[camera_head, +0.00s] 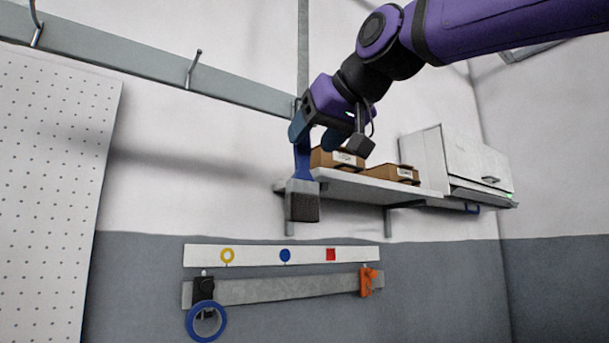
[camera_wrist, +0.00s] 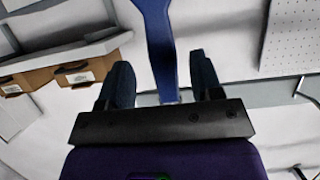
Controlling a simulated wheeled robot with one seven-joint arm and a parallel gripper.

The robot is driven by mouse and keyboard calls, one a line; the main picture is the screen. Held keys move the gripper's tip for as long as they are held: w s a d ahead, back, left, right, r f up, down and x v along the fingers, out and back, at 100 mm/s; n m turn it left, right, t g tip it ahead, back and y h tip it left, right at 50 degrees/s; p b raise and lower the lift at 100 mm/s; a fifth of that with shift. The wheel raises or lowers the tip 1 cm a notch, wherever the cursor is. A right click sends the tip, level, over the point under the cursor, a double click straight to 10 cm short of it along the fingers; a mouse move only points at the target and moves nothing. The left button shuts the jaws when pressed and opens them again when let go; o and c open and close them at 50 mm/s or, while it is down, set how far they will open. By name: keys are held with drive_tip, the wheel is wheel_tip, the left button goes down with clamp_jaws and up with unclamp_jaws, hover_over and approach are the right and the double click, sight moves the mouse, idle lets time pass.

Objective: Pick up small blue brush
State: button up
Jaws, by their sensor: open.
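The small blue brush (camera_head: 303,200) hangs upright in front of the wall, with dark bristles down and its blue handle up. In the wrist view the handle (camera_wrist: 158,35) runs between the two dark blue fingers. My gripper (camera_head: 312,138) is at the top of the handle, below the wall rail. In the wrist view my gripper (camera_wrist: 160,62) is open, with gaps on both sides of the handle. The handle's upper end and whatever holds it up are hidden by my gripper in the head view.
A shelf (camera_head: 350,187) with cardboard bins (camera_head: 335,158) is close to the right of the brush. A white cabinet (camera_head: 458,165) stands farther right. The rail (camera_head: 150,68) has protruding hooks (camera_head: 193,70). A lower rack (camera_head: 270,290) holds blue tape (camera_head: 192,322) and an orange clamp (camera_head: 367,281).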

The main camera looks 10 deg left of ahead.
drive_tip(key=shift+x, duration=2.65)
drive_tip(key=shift+s+a, duration=0.1)
drive_tip(key=c, duration=1)
drive_tip(key=shift+r, duration=0.15)
approach(305, 143)
drive_tip(key=s+d+f, duration=0.3)
drive_tip(key=s+d, duration=0.1)
drive_tip(key=d, duration=0.1)
drive_tip(key=shift+s+f, duration=0.15)
drive_tip(key=shift+f, duration=0.25)
